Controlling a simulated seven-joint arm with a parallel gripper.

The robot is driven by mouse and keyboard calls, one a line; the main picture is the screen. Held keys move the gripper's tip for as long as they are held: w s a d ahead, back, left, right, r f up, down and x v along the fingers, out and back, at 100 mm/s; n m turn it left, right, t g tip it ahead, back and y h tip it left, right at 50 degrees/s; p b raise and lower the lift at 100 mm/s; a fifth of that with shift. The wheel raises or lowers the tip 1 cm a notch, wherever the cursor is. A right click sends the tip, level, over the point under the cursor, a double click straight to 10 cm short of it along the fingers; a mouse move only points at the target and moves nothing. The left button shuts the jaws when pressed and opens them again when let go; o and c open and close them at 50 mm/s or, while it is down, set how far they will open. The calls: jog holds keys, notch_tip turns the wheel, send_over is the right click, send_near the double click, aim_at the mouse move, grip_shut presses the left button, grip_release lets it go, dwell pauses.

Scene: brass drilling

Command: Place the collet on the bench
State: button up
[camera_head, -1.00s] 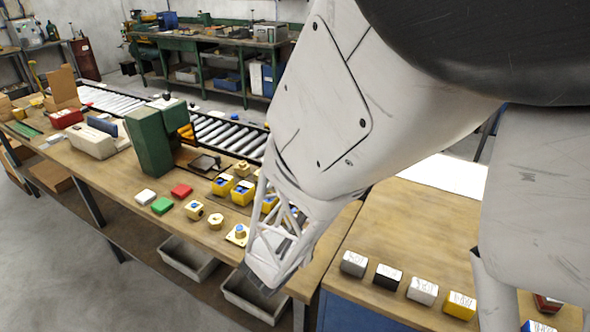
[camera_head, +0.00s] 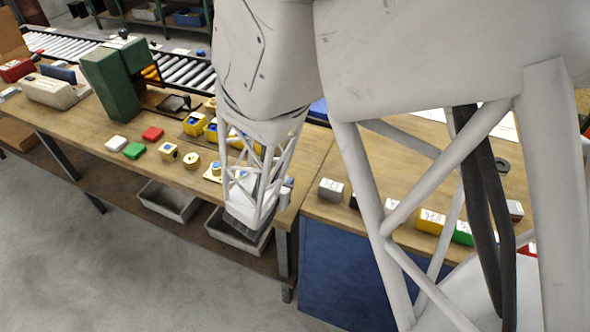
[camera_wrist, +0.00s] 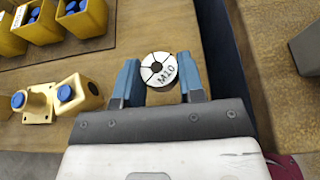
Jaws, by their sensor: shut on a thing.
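The collet is a round, pale metal piece (camera_wrist: 158,71) marked M10, with slits and a dark centre hole, in the wrist view. My gripper (camera_wrist: 158,82) is shut on it, with a blue finger on each side. The bench (camera_wrist: 135,42) lies below in the wrist view; I cannot tell whether the collet touches it. In the head view the bench (camera_head: 60,122) has a wooden top, and my gripper is over its right front part. My own arm hides the collet there.
Yellow blocks with blue inserts (camera_wrist: 76,94) and yellow bins (camera_wrist: 83,18) stand left of my gripper. A green machine (camera_head: 112,82) and a roller conveyor (camera_head: 188,73) are farther back. Labelled blocks (camera_head: 331,190) line the right-hand surface. Grey bins (camera_head: 170,200) sit below the bench.

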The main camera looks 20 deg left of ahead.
dwell(0.3)
jog(key=shift+f, duration=2.05)
jog(key=shift+f, duration=0.1)
jog(key=o, duration=1)
jog(key=shift+s, duration=0.1)
jog(key=shift+v, duration=3.75)
